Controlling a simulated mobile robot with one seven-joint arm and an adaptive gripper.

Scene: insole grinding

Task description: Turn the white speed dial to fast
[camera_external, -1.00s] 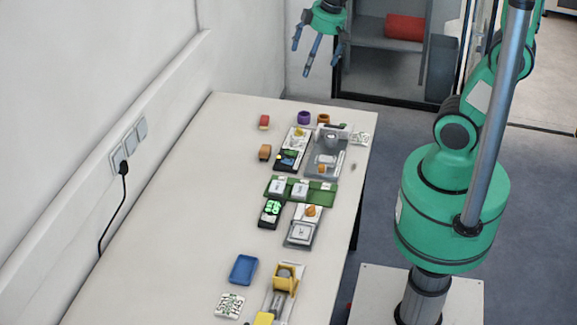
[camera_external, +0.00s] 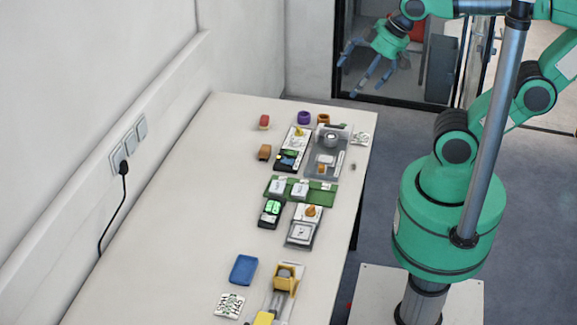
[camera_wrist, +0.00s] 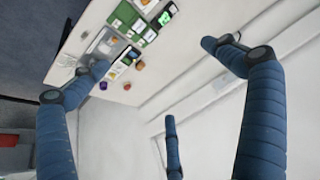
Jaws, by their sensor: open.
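My gripper (camera_external: 362,78) is green with blue-grey fingers and hangs in the air beyond the far right end of the table. Its fingers are spread and empty, also in the wrist view (camera_wrist: 150,90). The white speed dial is too small to pick out with certainty. A grey machine (camera_external: 313,166) with a round grey part stands at the far right of the table. A panel with a white square plate (camera_external: 301,233) and an orange knob (camera_external: 311,210) lies nearer. My gripper is well apart from all of these.
On the white table (camera_external: 180,215) are a green board (camera_external: 328,195), a black device with a green display (camera_external: 271,212), a blue tray (camera_external: 243,270) and a yellow machine (camera_external: 286,279). Small red, brown and purple items stand at the back. The table's left side is clear.

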